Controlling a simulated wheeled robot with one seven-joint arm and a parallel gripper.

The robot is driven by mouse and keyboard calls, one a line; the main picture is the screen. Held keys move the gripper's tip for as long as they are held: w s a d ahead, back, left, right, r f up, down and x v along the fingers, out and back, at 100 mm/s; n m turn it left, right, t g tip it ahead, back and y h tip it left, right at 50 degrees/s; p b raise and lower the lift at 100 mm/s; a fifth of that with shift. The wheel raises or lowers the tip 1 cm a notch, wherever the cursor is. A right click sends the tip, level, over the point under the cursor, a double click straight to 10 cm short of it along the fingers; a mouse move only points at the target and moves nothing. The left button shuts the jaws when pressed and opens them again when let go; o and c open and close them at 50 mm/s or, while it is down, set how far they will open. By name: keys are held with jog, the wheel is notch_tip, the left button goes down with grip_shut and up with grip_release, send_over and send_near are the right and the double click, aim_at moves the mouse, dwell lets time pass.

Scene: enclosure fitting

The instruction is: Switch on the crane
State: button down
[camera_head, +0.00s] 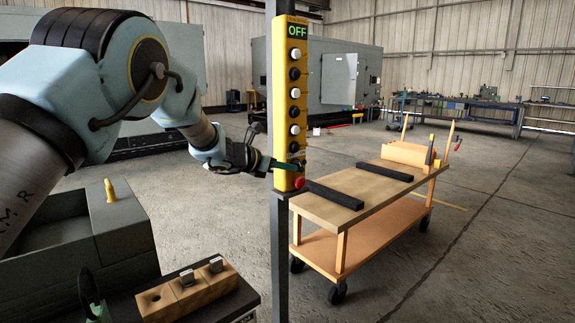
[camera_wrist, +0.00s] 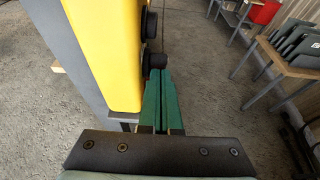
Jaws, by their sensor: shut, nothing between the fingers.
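The crane's yellow control box (camera_head: 291,120) hangs upright on a grey post, with a column of white and black buttons and a red button (camera_head: 299,182) at the bottom. Its display (camera_head: 297,31) reads OFF in green. My gripper (camera_head: 294,164) is shut and empty, its green fingertips by the lower buttons, just above the red one. In the wrist view the box (camera_wrist: 105,50) stands on the left, and the shut green fingers (camera_wrist: 161,75) point at a black button (camera_wrist: 155,61) on its side. I cannot tell whether they touch it.
The grey post (camera_head: 279,260) runs down below the box. A wooden cart (camera_head: 345,195) with dark bars stands to the right. A wooden block with holes (camera_head: 187,292) lies at the lower left. Open concrete floor lies farther right.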

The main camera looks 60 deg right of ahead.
aim_at(293, 155)
jog(key=shift+d+r+t+y+p, duration=0.15)
jog(key=shift+r+t+y+p, duration=0.35)
jog(key=shift+y+p, duration=1.1)
jog(key=shift+s+d+r+h, duration=0.15)
jog(key=shift+d+r+h, duration=0.2)
jog(key=shift+h, duration=0.15)
jog(key=shift+s+d+r+b, duration=0.1)
jog(key=shift+d+r+b, duration=0.2)
jog(key=shift+r, duration=0.1)
jog(key=shift+d+r, duration=0.1)
jog(key=shift+r, duration=0.2)
